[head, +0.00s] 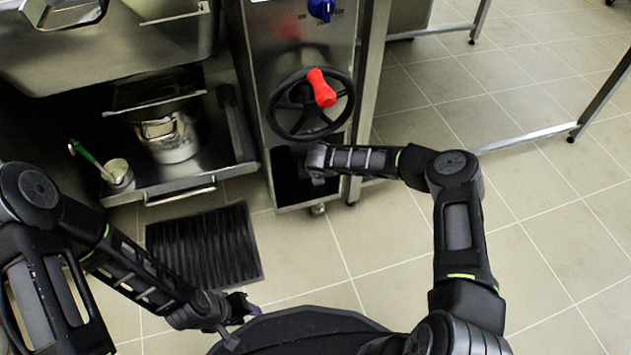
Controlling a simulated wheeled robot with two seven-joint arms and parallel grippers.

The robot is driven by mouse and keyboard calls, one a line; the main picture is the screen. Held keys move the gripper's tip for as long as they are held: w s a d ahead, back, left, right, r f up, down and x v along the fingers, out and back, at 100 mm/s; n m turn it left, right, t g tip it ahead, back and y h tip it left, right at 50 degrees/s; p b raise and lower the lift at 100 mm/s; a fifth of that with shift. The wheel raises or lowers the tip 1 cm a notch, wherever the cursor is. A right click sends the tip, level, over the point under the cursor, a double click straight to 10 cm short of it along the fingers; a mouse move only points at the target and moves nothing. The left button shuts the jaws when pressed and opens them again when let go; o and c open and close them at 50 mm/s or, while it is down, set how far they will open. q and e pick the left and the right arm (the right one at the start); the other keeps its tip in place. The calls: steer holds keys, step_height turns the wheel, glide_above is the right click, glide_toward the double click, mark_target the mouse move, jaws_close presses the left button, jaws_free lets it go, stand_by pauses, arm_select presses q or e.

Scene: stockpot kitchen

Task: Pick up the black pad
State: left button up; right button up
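A black ribbed pad (205,246) lies flat on the tiled floor in the head view, left of centre, in front of the steel unit. My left gripper (240,310) is near the floor-side edge of my own base, below and right of the pad and apart from it in the picture. It is small and dark, and its finger gap is unclear. My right gripper (316,162) is at the front of the steel cabinet (262,95), just below the handwheel. Its fingers are not clearly visible, and I see nothing held in it.
The cabinet carries a black handwheel (277,118) with a red handle (321,88) and a blue knob (321,9). A lower steel shelf (160,184) on the left holds a pot (172,143) and a small cup (118,171).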

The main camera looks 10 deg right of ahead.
steer(key=shift+w+f, duration=0.25)
steer(key=shift+f, duration=0.05)
steer(key=shift+c, duration=0.6)
steer(key=c, duration=1.1)
